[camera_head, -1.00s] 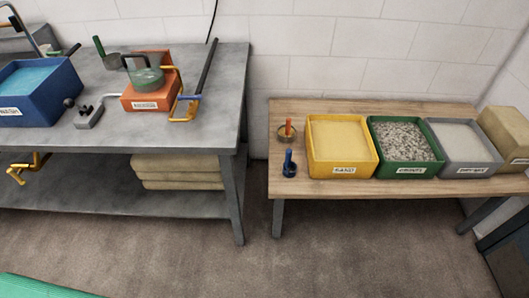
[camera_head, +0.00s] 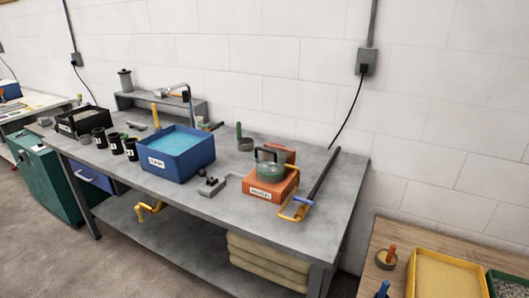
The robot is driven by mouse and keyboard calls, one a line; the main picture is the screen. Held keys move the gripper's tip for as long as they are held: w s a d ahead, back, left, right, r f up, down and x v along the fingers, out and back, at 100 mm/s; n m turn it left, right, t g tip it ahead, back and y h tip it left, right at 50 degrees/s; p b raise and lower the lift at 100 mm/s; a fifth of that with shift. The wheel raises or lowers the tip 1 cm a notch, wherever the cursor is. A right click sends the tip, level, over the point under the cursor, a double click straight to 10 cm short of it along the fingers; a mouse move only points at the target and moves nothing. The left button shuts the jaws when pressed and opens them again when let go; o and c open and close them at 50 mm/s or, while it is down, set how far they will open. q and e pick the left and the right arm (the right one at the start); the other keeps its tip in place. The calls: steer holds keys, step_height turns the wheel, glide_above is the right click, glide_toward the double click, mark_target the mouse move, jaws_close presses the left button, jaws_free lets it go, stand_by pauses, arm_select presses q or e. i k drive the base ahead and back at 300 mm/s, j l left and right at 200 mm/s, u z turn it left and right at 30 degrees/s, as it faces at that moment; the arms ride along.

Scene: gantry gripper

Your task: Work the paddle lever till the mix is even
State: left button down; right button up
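I cannot tell which of these is the paddle lever. The contents of the pot are hidden from this angle. Neither of my grippers shows in this view.
A blue bin (camera_head: 178,163) of light-blue water, several black cups (camera_head: 115,144) and a small grey switch box (camera_head: 210,187) stand left on the bench. A yellow crank (camera_head: 148,209) hangs below. A wooden table (camera_head: 377,262) with a yellow tray (camera_head: 412,285) is at right. Floor in front is clear.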

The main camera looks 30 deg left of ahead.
mark_target(203, 172)
steer(key=u, duration=1.55)
